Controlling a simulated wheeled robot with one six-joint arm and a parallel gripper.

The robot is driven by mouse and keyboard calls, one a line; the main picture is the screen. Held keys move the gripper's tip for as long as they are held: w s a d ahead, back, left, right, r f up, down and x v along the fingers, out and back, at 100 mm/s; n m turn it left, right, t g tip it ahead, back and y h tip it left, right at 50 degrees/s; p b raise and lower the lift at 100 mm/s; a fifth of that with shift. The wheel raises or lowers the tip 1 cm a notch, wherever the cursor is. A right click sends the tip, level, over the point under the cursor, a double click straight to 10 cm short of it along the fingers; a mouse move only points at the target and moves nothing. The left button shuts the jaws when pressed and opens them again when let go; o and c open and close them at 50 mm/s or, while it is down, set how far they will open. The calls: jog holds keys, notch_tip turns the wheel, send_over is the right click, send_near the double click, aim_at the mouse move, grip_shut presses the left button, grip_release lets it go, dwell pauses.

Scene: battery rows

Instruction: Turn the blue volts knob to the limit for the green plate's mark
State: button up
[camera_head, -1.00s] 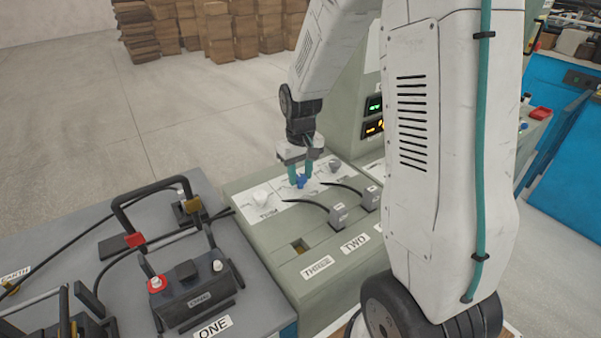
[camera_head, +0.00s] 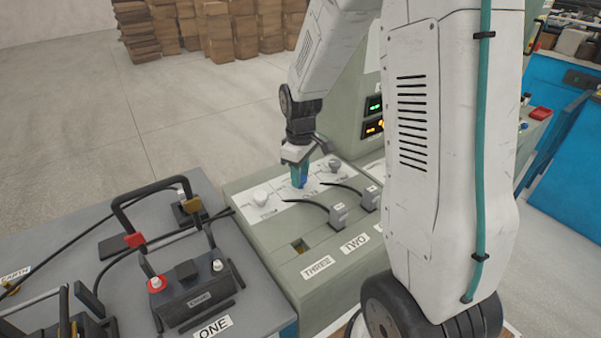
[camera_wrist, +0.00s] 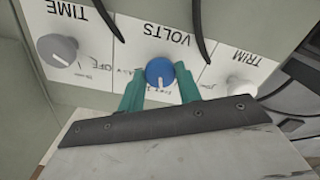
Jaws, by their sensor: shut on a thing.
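The blue volts knob (camera_wrist: 160,72) sits on the white panel under the word VOLTS in the wrist view, its white pointer line toward the gripper side. My gripper (camera_wrist: 160,88) has its two teal fingers on either side of the knob and is shut on it. In the head view the gripper (camera_head: 299,174) points down at the panel, and the blue knob is mostly hidden between the fingers. Handwritten marks around the knob are too small to read. I cannot make out a green plate in either view.
A grey time knob (camera_wrist: 58,50) and a white trim knob (camera_wrist: 240,88) flank the blue one. Black cables (camera_head: 312,203) run over the console (camera_head: 245,190). A battery (camera_head: 195,290) stands on the bench at left. Lit displays (camera_head: 374,115) show behind my arm.

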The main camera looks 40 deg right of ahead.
jog(key=shift+w, duration=0.1)
jog(key=o, duration=1)
jog(key=shift+c, duration=0.2)
notch_tip(320, 180, up, 8)
